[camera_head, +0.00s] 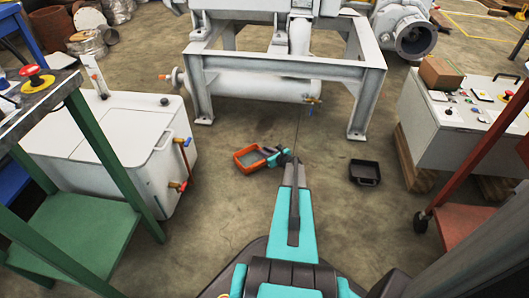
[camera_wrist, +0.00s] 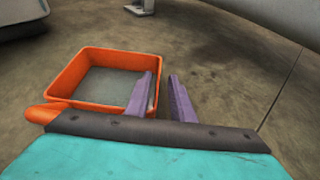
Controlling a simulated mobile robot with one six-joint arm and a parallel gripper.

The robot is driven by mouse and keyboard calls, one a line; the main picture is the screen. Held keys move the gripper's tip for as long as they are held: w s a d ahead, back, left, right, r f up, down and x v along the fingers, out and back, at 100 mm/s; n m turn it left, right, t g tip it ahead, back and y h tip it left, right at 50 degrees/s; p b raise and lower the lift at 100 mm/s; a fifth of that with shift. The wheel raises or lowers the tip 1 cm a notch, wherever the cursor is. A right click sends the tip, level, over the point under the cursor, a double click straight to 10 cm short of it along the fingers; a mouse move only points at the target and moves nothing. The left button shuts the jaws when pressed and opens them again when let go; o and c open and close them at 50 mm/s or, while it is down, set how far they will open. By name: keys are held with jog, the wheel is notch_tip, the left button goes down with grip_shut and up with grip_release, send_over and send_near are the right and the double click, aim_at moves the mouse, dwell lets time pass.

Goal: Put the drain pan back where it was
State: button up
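An orange drain pan (camera_head: 251,158) with a grey inside sits on the concrete floor, in front of the white machine frame. It also shows in the wrist view (camera_wrist: 85,62), left of centre. My gripper (camera_head: 268,156) is low, right at the pan's right side. In the wrist view its two purple fingers (camera_wrist: 164,88) are apart, with a gap between them. The left finger overlaps the pan's right wall in the picture, and the right finger is outside the pan. I cannot tell whether either finger touches the wall.
A black tray (camera_head: 365,172) lies on the floor to the right. The white machine frame (camera_head: 285,75) stands behind, with a small tap (camera_head: 313,101). A white tank (camera_head: 120,145) and green cart (camera_head: 85,220) are left; a control box (camera_head: 460,115) is right. Floor between is clear.

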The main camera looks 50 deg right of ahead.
jog(key=shift+r, duration=0.15)
jog(key=shift+s+a+r+p, duration=0.15)
jog(key=shift+s+r+p, duration=0.2)
jog(key=shift+s, duration=0.1)
jog(key=p+v, duration=0.4)
jog(key=v, duration=0.7)
jog(key=shift+f, duration=0.15)
dwell(0.3)
